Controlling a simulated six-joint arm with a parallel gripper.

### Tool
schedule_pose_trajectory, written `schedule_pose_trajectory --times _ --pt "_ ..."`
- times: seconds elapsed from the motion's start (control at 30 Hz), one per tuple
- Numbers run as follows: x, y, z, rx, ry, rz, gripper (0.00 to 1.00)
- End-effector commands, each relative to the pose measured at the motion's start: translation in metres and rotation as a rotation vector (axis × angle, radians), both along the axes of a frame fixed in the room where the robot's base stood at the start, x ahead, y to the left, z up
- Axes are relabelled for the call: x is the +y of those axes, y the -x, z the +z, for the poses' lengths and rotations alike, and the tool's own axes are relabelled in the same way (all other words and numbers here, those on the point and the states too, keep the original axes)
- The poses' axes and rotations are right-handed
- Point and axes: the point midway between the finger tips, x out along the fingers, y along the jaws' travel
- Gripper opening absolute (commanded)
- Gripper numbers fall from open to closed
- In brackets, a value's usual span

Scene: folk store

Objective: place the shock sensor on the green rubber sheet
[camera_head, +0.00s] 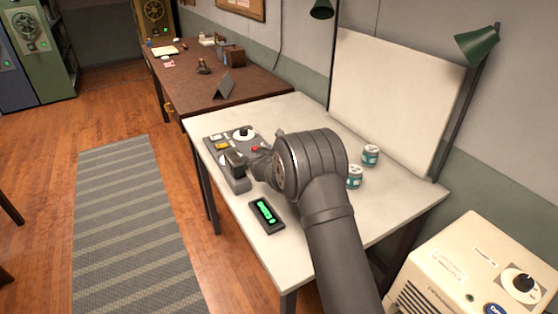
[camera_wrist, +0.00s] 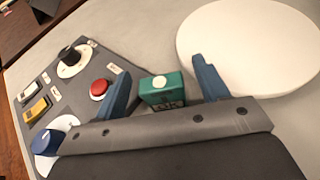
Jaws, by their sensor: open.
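A small green box with a white round spot on top (camera_wrist: 162,90) lies between the fingers in the wrist view; it may be the shock sensor, but I cannot tell for sure. My gripper (camera_wrist: 163,88) is open, with one blue-grey finger on each side of the box. I cannot tell whether either finger touches it. In the head view my arm hides the box and most of the gripper. I cannot make out a plain green rubber sheet. A black tray-like item with a bright green shape (camera_head: 266,212) lies near the table's front edge.
A grey control panel (camera_wrist: 60,100) with a red button (camera_wrist: 100,89) lies beside the left finger. A large white disc (camera_wrist: 245,45) lies beyond the right finger. Two teal-labelled jars (camera_head: 371,155) (camera_head: 355,177) stand right of my arm on the white table (camera_head: 285,110).

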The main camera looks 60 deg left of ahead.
Motion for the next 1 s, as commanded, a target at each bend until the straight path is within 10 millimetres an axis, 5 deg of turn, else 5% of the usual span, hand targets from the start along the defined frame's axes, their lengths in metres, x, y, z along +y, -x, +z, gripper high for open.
schedule_pose_trajectory --times 0.03,0.3,0.67,0.87,1.0 --pt "0.000 0.000 0.000 0.000 0.000 0.000 0.61" --pt "0.000 0.000 0.000 -0.001 -0.001 0.000 0.14" --pt "0.000 0.000 0.009 -0.001 -0.002 0.000 0.14" --pt "0.000 0.000 0.040 0.000 -0.005 -0.001 0.14" --pt "-0.023 -0.019 0.059 -0.001 -0.001 -0.005 0.14"
